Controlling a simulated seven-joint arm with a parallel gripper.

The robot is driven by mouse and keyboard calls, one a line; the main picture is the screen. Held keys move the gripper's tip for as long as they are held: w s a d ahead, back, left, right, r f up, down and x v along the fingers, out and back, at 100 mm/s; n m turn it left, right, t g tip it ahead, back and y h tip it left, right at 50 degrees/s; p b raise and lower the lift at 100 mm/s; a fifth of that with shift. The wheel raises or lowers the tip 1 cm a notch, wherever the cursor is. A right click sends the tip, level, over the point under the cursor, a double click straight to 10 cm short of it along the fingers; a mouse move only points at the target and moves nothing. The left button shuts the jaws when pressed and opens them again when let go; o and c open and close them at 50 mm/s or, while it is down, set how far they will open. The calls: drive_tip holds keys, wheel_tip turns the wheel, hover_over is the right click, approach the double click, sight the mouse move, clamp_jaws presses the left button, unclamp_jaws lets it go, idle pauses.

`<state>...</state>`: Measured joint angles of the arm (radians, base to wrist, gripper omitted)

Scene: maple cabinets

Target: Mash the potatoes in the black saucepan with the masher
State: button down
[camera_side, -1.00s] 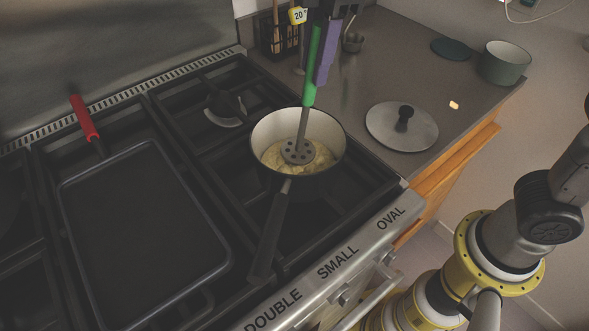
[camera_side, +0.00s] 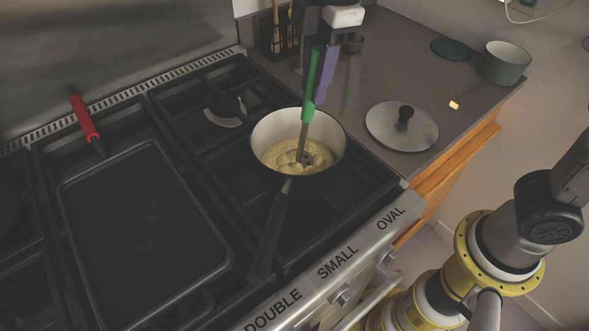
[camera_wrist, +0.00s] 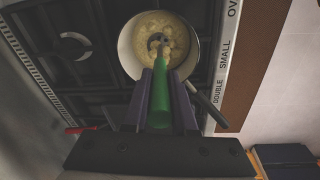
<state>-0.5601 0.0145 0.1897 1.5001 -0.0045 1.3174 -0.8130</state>
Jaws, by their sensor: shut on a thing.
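The black saucepan (camera_side: 332,172) sits on the stove burner with its handle toward the front; its inside is pale. Yellow mashed potatoes (camera_side: 318,155) lie in it, lumpy in the wrist view (camera_wrist: 151,29). The masher (camera_side: 308,100) has a green handle and a grey shaft. It stands nearly upright in the pan, its head mostly sunk in the potatoes. My gripper (camera_side: 318,84), with purple fingers, is shut on the green handle above the pan. In the wrist view the handle (camera_wrist: 161,90) runs between the fingers (camera_wrist: 160,100).
A metal lid (camera_side: 395,128) lies on the counter right of the pan. A grey-green pot (camera_side: 504,66) and a dark round disc (camera_side: 452,48) are farther back. A utensil rack (camera_side: 275,38) stands behind.

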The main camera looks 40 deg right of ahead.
sight(316, 60)
drive_tip(key=shift+f, duration=0.45)
drive_tip(key=shift+r, duration=0.15)
drive_tip(key=shift+r, duration=1.9)
drive_tip(key=shift+f, duration=0.1)
drive_tip(key=shift+f, duration=1.95)
drive_tip(key=shift+r, duration=2)
drive_tip(key=shift+f, duration=0.15)
